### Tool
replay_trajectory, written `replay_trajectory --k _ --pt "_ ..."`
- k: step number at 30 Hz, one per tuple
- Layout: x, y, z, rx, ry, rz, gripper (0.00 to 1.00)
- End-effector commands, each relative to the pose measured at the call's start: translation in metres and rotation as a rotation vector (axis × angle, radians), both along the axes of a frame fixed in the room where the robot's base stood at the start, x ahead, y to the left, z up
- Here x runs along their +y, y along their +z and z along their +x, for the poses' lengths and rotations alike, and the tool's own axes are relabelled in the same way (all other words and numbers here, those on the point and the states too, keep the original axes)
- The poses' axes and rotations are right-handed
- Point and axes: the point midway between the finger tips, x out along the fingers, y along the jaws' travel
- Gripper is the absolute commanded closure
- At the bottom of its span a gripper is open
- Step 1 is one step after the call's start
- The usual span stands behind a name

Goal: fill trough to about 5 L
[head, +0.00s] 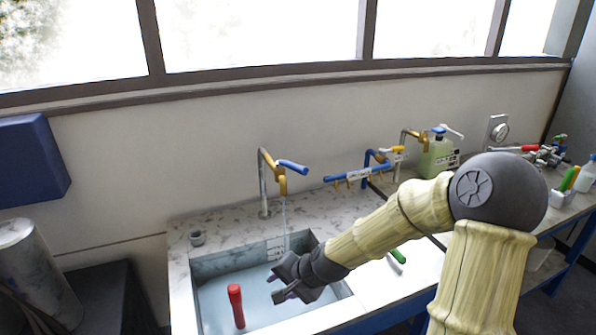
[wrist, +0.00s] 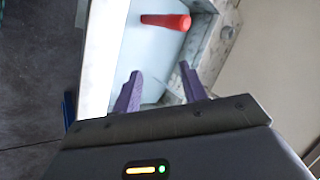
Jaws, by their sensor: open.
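The trough (head: 208,267) is a basin set in a marbled bench, with pale blue water (head: 262,313) in it. A marked scale (head: 275,249) is on its back wall; its figures are too small to read. A tap (head: 263,180) with a brass spout and blue lever (head: 292,166) stands behind it. A thin pale stream (head: 285,215) runs down from the spout into the trough. A red tapered object (head: 236,306) is in the trough and also shows in the wrist view (wrist: 166,21). My gripper (head: 284,296) is open and empty over the trough, its purple fingers (wrist: 160,80) apart from the red object.
A blue rail (head: 357,173), a green bottle (head: 438,157) with a pump and more taps stand along the bench to the right. A blue box (head: 32,160) hangs on the left wall.

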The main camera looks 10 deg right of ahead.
Motion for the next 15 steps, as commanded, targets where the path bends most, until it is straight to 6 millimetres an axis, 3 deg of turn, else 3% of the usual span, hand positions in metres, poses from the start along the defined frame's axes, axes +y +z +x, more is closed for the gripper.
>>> replay_trajectory --k 7,15 --pt "-0.01 -0.018 -0.053 0.065 0.27 -0.299 0.58" --pt "-0.036 -0.001 -0.104 0.103 0.5 -0.54 0.58"
